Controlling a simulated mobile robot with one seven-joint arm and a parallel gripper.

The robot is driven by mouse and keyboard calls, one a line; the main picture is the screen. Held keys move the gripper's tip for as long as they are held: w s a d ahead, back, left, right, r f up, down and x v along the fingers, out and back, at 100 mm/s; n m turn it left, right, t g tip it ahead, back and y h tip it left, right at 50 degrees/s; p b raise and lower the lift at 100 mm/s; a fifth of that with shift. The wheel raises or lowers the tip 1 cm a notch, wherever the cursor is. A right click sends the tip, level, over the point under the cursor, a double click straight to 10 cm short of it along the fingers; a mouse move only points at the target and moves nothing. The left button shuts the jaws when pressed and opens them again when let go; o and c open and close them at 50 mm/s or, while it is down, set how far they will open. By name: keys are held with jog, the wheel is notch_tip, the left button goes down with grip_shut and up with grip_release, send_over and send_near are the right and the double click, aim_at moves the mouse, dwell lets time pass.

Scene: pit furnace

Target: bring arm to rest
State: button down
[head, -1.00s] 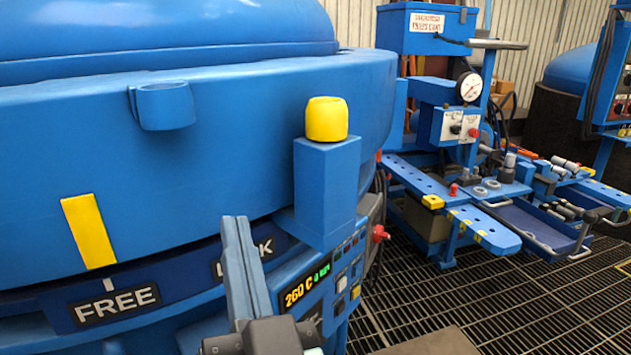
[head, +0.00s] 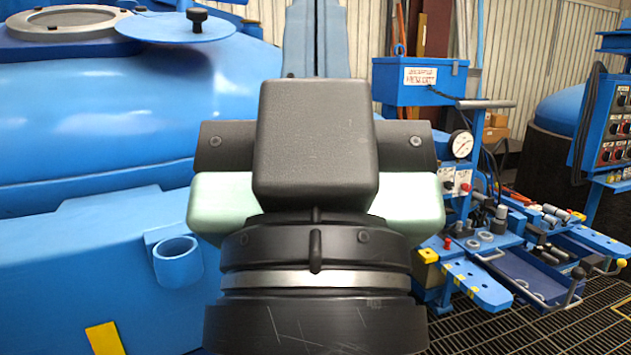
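My gripper (head: 316,40) is raised upright in the middle of the head view, close to the camera. Its dark body and black wrist fill the centre. Its two blue-grey fingers point up, side by side with only a thin seam between them, and nothing shows in them. The blue pit furnace (head: 90,240) stands behind it at the left, with a rounded lid (head: 120,110). My gripper and wrist hide the furnace's right part, and I cannot see any contact between them.
A blue ring bracket (head: 178,262) juts from the furnace wall above a yellow mark (head: 104,338). A round blue plate (head: 175,27) sits on top. At the right stand a workbench with a gauge (head: 461,144), a tool tray (head: 535,285) and a control panel (head: 612,125). Floor grating (head: 490,325) shows below.

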notch_tip(320, 180, up, 25)
jog(key=p, duration=2.2)
jog(key=shift+p, duration=0.35)
